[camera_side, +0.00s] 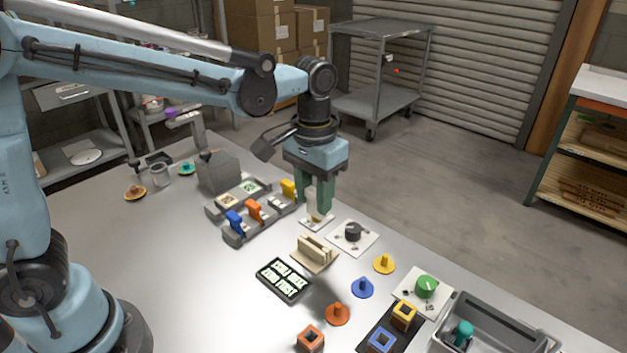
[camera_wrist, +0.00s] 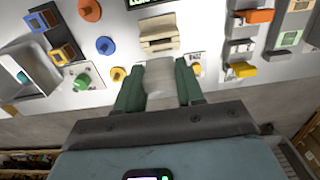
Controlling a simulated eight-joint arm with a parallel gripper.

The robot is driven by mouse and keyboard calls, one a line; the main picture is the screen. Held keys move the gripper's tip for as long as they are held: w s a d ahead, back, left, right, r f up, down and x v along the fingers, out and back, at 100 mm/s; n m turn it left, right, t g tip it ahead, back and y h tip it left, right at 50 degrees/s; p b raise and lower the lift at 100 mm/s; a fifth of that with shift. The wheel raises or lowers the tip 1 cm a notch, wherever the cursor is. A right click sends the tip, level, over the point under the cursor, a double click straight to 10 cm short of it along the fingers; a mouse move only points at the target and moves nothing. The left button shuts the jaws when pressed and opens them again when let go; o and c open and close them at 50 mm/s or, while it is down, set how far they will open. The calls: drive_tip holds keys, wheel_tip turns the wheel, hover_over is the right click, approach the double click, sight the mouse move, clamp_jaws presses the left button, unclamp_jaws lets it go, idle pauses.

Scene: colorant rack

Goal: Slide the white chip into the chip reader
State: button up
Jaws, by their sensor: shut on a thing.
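My gripper (camera_side: 317,203) has green fingers pointing down over the far right side of the table. It is shut on a pale white piece, the white chip (camera_side: 314,208). In the wrist view the chip (camera_wrist: 159,88) sits between both fingers of my gripper (camera_wrist: 159,82). The cream chip reader (camera_side: 315,253) stands on the table, nearer the side camera than my gripper, with upright ridges and a slot between them. In the wrist view the reader (camera_wrist: 159,34) is just beyond the chip. The chip is apart from the reader. Its lower edge is hard to make out.
A dark sign panel (camera_side: 284,280) lies beside the reader. A plate with a dark knob (camera_side: 353,236) stands right of my gripper. A rack with blue, orange and yellow pieces (camera_side: 254,220) is to the left. Colored pegs (camera_side: 362,288) and a grey bin (camera_side: 492,323) are at front right.

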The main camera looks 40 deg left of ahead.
sight(313, 191)
drive_tip(key=shift+f, duration=2.75)
drive_tip(key=shift+f, duration=1.75)
drive_tip(key=o, duration=1.1)
drive_tip(key=shift+r, duration=0.1)
wheel_tip(313, 191, up, 12)
drive_tip(key=shift+f, duration=0.1)
